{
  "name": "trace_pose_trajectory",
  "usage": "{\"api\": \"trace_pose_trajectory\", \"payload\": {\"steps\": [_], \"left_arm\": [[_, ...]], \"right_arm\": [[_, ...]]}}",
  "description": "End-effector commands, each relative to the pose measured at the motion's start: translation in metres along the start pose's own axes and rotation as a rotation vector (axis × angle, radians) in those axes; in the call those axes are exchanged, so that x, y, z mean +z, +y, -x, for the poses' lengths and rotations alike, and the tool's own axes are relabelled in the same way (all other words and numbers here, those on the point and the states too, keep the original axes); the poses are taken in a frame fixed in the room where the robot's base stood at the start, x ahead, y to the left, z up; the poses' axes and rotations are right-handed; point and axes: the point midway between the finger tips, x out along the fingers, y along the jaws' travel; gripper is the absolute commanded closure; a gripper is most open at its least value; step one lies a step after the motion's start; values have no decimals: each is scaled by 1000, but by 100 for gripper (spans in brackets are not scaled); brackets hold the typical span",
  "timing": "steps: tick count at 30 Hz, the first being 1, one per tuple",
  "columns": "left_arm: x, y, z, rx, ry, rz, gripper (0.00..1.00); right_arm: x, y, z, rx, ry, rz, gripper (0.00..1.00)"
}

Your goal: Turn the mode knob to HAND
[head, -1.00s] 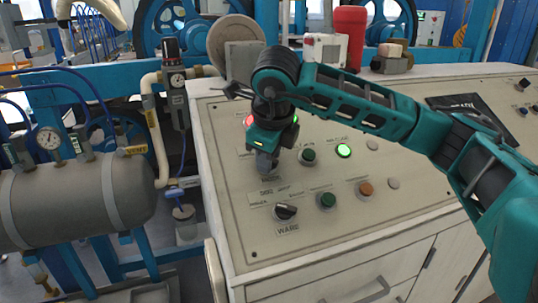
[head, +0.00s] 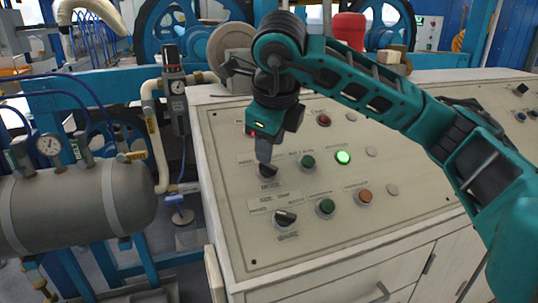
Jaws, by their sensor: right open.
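Two black selector knobs sit on the sloping cream control panel (head: 235,215). The upper knob (head: 268,171) is just below my right gripper. The lower knob (head: 285,217) is in the bottom row, clear of the arm. Their small labels are too blurred to read, so I cannot tell which is the mode knob or where HAND lies. My right gripper (head: 264,156) points down, open, with its fingertips at the upper edge of the upper knob in the picture. I cannot tell whether they touch it. My left gripper is not in view.
A green button (head: 307,162) and a lit green lamp (head: 342,157) are right of the upper knob. Another green button (head: 325,208) and an orange button (head: 364,196) are right of the lower one. A red button (head: 323,120) is higher up. A grey tank (head: 80,205) stands left.

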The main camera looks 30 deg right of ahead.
Motion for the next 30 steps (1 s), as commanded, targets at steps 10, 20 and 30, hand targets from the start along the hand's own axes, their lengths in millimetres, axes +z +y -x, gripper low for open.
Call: {"api": "trace_pose_trajectory", "payload": {"steps": [10, 20, 30], "left_arm": [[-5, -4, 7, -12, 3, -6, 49], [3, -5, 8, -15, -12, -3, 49], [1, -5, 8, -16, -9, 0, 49]], "right_arm": [[1, -1, 62, -2, -2, 1, 60], [0, 0, 68, -1, 0, 2, 60], [0, 0, 68, -1, 0, 1, 60]]}}
